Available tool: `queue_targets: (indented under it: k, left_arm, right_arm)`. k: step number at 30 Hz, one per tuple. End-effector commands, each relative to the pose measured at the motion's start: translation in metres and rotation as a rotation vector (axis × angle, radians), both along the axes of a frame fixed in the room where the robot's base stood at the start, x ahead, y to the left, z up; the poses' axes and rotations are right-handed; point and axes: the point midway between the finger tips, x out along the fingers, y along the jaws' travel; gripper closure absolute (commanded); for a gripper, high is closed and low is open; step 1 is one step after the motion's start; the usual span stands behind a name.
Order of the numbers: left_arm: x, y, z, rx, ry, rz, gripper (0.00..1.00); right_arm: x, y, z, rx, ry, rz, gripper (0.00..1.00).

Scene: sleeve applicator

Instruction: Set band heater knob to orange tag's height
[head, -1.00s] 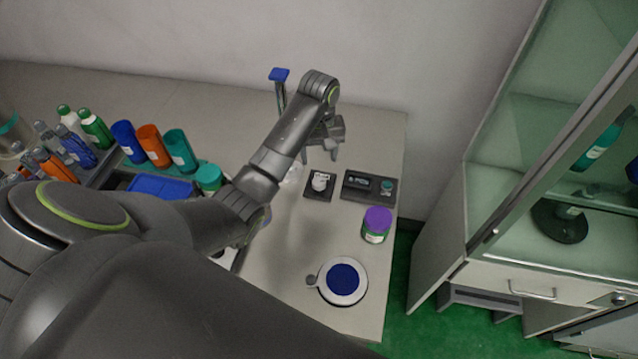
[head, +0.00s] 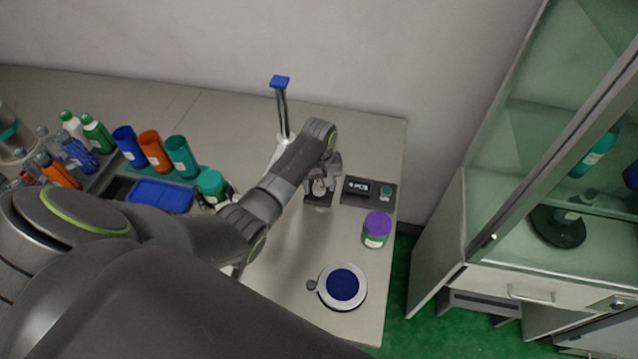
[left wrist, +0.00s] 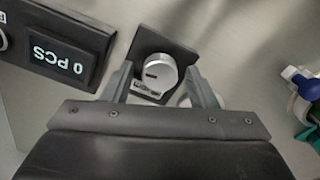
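A silver round knob (left wrist: 158,68) with a dark slot and a small pale label below it stands on a dark square plate (left wrist: 178,46). In the head view the plate (head: 318,203) is mostly hidden under my left gripper (head: 322,180). In the left wrist view the fingers of my left gripper (left wrist: 160,86) are apart, one on each side of the knob, with a gap visible on both sides. I cannot tell how high the fingertips are over the plate. I make out no orange tag. My right gripper is not in view.
A black counter box (head: 368,190) reading PCS stands right of the plate. Nearby are a purple-lidded jar (head: 377,227), a blue-topped round dish (head: 342,286) and a blue-topped stand (head: 281,100). Blue, orange and teal cups (head: 183,157) stand left. A glass cabinet (head: 560,180) is right.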

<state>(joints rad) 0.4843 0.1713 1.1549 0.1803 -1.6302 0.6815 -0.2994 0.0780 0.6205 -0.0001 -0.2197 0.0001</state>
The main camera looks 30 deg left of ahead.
Motion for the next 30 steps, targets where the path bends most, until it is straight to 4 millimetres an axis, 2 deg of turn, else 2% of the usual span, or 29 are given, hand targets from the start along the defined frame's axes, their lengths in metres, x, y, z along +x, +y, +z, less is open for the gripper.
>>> queue_targets:
  k: [1, 9, 14, 24, 30]
  left_arm:
    - [0.0, 0.0, 0.0, 0.0, 0.0, 0.0, 0.55]
    - [0.0, 0.0, 0.0, 0.0, 0.0, 0.0, 0.89]
    - [0.0, 0.0, 0.003, -0.001, 0.001, 0.024, 0.89]
    - [0.0, 0.0, 0.004, 0.0, 0.003, 0.237, 0.89]
    - [0.0, 0.0, 0.001, 0.001, 0.001, 0.291, 0.89]
  right_arm:
    - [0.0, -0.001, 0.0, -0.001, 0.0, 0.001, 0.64]
    - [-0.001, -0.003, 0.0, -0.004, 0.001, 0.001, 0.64]
    - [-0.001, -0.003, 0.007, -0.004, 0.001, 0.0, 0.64]
    - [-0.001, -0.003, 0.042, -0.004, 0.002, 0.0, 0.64]
    - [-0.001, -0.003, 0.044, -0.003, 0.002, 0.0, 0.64]
